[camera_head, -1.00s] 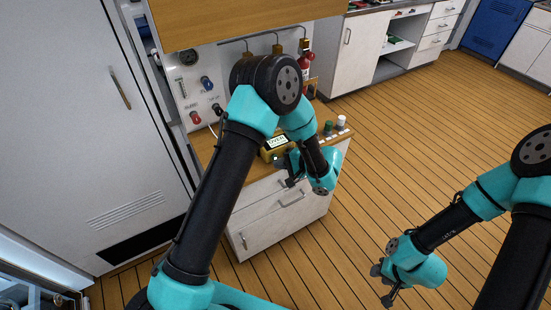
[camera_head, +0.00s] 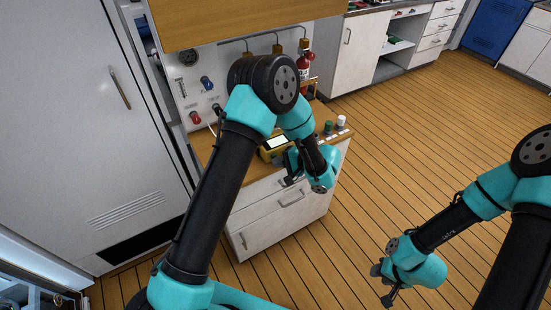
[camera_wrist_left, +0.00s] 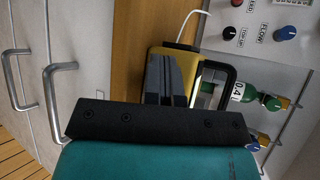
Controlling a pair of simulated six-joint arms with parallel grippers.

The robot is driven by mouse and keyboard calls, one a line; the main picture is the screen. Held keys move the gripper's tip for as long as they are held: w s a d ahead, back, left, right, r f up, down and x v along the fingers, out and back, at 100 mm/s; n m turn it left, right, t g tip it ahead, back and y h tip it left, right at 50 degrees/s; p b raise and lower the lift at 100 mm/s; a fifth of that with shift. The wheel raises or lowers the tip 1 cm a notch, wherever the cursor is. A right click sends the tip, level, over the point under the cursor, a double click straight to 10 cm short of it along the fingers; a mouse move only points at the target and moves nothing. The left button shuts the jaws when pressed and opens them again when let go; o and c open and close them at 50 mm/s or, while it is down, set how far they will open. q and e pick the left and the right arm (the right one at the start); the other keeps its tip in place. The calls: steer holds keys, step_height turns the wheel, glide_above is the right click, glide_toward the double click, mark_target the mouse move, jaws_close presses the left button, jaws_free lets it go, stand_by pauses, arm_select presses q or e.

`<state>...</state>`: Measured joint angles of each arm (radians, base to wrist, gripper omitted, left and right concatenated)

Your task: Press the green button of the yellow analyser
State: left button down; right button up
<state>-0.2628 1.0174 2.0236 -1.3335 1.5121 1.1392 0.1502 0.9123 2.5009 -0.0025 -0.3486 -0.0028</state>
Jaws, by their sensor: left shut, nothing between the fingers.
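The yellow analyser (camera_head: 265,153) stands on the wooden top of the white cabinet, its pale screen (camera_head: 277,142) lit in the head view. My left gripper (camera_head: 284,174) is close to it, partly covered by its own wrist. In the left wrist view the shut, empty fingers (camera_wrist_left: 171,76) are in front of the analyser (camera_wrist_left: 181,47) and hide much of its face. I cannot tell whether they touch it. The green button does not show; the fingers may cover it. My right gripper (camera_head: 383,284) hangs over the floor, far from the analyser; its jaw state is unclear.
A wall panel (camera_head: 187,88) with red and blue knobs stands behind the analyser. A green-topped item (camera_head: 328,127) and a white-topped one (camera_head: 341,122) stand to its right. A wooden overhead cupboard (camera_head: 240,22) hangs above. The floor to the right is clear.

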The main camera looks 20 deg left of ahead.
arm_select(q)
steer(key=shift+s+d, duration=0.6)
steer(key=shift+d, duration=0.1)
steer(key=shift+s+d, duration=0.1)
steer(key=s+d, duration=0.3)
steer(key=shift+s+d, duration=0.1)
steer(key=shift+d, duration=0.15)
stand_by(0.6)
stand_by(0.3)
